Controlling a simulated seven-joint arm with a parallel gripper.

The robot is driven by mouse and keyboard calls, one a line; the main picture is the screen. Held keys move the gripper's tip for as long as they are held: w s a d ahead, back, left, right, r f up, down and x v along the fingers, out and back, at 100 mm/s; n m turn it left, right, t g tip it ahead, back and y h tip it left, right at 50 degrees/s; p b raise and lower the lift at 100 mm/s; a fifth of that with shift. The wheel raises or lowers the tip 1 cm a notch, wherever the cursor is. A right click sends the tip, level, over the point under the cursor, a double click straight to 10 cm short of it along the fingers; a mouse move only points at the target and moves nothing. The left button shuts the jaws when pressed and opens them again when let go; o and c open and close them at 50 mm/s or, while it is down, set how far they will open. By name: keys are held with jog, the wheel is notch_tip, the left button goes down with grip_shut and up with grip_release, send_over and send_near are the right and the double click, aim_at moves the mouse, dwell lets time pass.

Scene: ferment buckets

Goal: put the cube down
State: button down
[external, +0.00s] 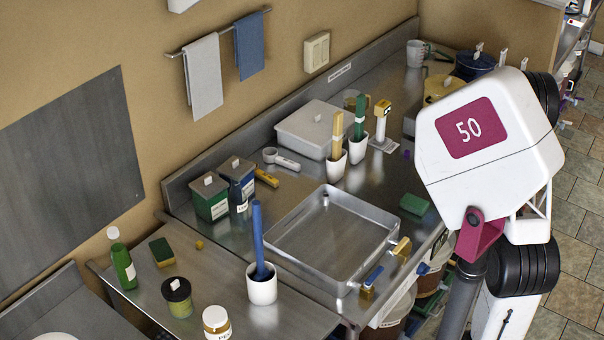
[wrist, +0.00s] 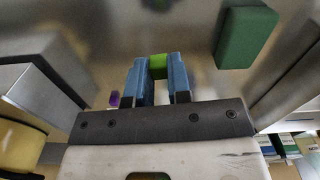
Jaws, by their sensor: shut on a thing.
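The cube is a bright green block (wrist: 158,66) in the wrist view. It sits between the blue fingertips of my gripper (wrist: 158,74). My gripper is shut on it, with a finger on each side. Most of the cube is hidden by the fingers, and I cannot tell its height above the steel counter. In the external view my white arm hides both the gripper and the cube.
A dark green block (wrist: 246,36) lies to the right; it also shows on the counter (external: 414,204). A small purple thing (wrist: 114,98) is close left of the fingers. A yellow pot (wrist: 20,148) is lower left. A steel basin (external: 395,238) stands left of my arm.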

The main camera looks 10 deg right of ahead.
notch_tip(320, 180, up, 16)
jog(key=a+n, duration=0.4)
jog(key=a, duration=4.1)
jog(key=s+a+n, duration=0.1)
jog(key=s+a, duration=0.6)
jog(key=a, duration=0.5)
jog(key=s+a+n, duration=0.1)
jog(key=s+a, duration=0.5)
jog(key=a, duration=0.7)
jog(key=s+a+n, duration=0.1)
jog(key=s+a, duration=1.6)
jog(key=s, duration=0.2)
notch_tip(320, 180, down, 11)
jog(key=shift+w+d, duration=0.15)
jog(key=shift+w, duration=0.1)
jog(key=shift+f, duration=0.15)
jog(key=shift+f, duration=2.45)
